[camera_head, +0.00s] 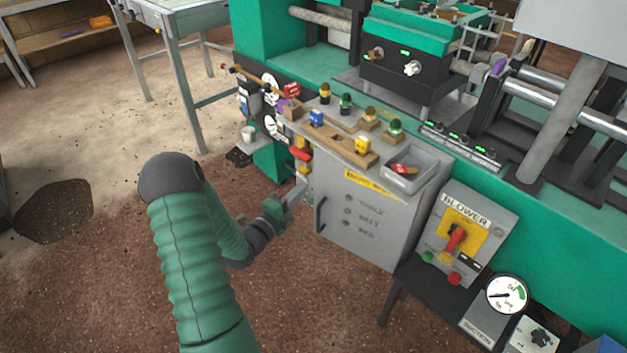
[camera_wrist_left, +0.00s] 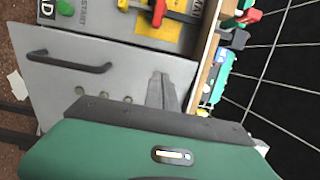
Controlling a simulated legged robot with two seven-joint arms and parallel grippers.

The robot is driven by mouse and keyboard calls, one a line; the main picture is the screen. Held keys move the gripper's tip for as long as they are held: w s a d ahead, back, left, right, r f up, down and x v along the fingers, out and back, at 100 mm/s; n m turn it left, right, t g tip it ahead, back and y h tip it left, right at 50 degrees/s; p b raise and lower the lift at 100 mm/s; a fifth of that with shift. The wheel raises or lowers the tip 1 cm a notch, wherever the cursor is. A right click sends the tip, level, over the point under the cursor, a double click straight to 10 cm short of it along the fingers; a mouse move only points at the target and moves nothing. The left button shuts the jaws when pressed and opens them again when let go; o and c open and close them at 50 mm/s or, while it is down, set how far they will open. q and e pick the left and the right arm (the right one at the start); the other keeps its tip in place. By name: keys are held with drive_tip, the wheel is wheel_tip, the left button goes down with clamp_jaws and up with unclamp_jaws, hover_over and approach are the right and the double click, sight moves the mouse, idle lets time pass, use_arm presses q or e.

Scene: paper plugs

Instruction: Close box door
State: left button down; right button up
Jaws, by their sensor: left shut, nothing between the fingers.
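The grey box (camera_head: 420,195) stands in front of the green machine in the head view. Its door (camera_head: 365,225) has a yellow label, several round spots and a dark bar handle (camera_head: 319,214) at its left edge. The door looks flat against the box front, but I cannot tell whether a narrow gap is left. The door (camera_wrist_left: 45,80) and handle (camera_wrist_left: 70,64) also show in the left wrist view. My left gripper (camera_head: 301,182) is shut and empty, beside the door's upper left edge; contact is unclear. Its fingers (camera_wrist_left: 163,90) appear before the door. My right gripper is out of view.
Wooden blocks with coloured knobs (camera_head: 340,140) and a grey tray (camera_head: 412,165) sit on the box top. A blower switch box (camera_head: 460,235) and a gauge (camera_head: 507,294) stand to the right. Gauges and valves (camera_head: 270,105) are behind my gripper.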

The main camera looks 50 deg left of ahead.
sight(319, 170)
use_arm(q)
drive_tip(key=b+x, duration=0.1)
drive_tip(key=x, duration=0.5)
drive_tip(key=shift+w+f+b, duration=0.15)
drive_tip(key=shift+w+b, duration=0.05)
drive_tip(key=shift+b, duration=0.1)
drive_tip(key=shift+w+a, duration=0.1)
drive_tip(key=shift+w, duration=0.35)
